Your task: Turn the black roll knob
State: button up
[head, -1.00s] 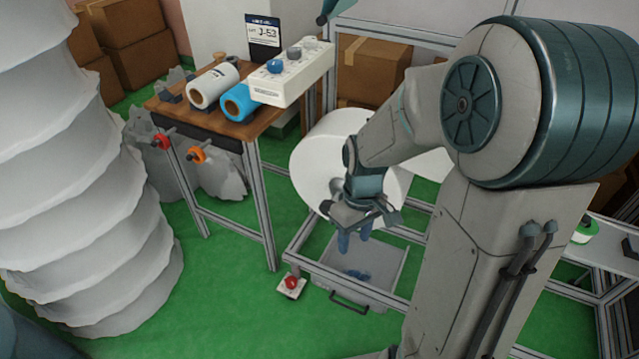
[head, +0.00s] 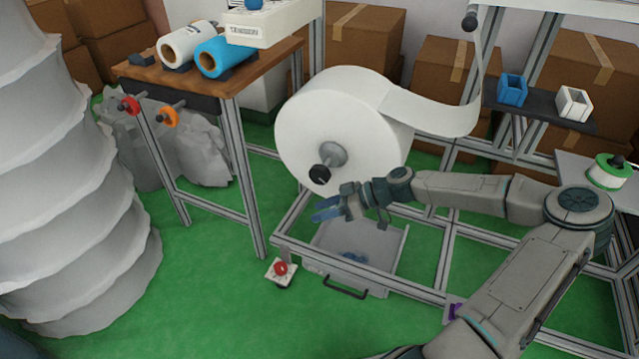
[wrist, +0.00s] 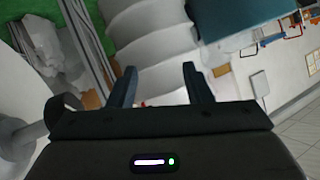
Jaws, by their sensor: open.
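The black roll knob (head: 319,174) sits on the end of the grey hub (head: 333,153) at the face of a large white roll (head: 292,128). My gripper (head: 325,210) is open and empty, a little below the knob and apart from it, with its blue fingers pointing left. In the wrist view my two fingers (wrist: 157,85) stand apart with nothing between them. A blurred grey hub-like shape (wrist: 22,135) shows at the left edge there; I cannot tell if the knob is part of it.
Red (head: 130,105) and orange (head: 168,117) knobs stick out from the wooden table (head: 262,75). A grey drawer bin (head: 385,240) lies below my gripper. A red button box (head: 281,271) is on the green floor. White sheet (head: 440,115) runs right from the roll.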

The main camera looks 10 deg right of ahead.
aim_at(328, 173)
jog(key=w+d+r+t+y+b, duration=0.1)
jog(key=w+d+t+b, duration=0.1)
jog(key=w+d+t, duration=0.3)
jog(key=w+d+t+y+b, duration=0.1)
jog(key=d+t+b, duration=0.2)
jog(key=d, duration=0.5)
jog(key=shift+m, duration=0.4)
jog(key=b+x, duration=0.1)
jog(key=x, duration=0.5)
jog(key=b+x, duration=0.1)
jog(key=x, duration=0.6)
jog(key=shift+s+a+b, duration=0.1)
jog(key=shift+a+b, duration=0.3)
jog(key=shift+a, duration=0.05)
jog(key=shift+c, duration=0.3)
jog(key=c, duration=0.9)
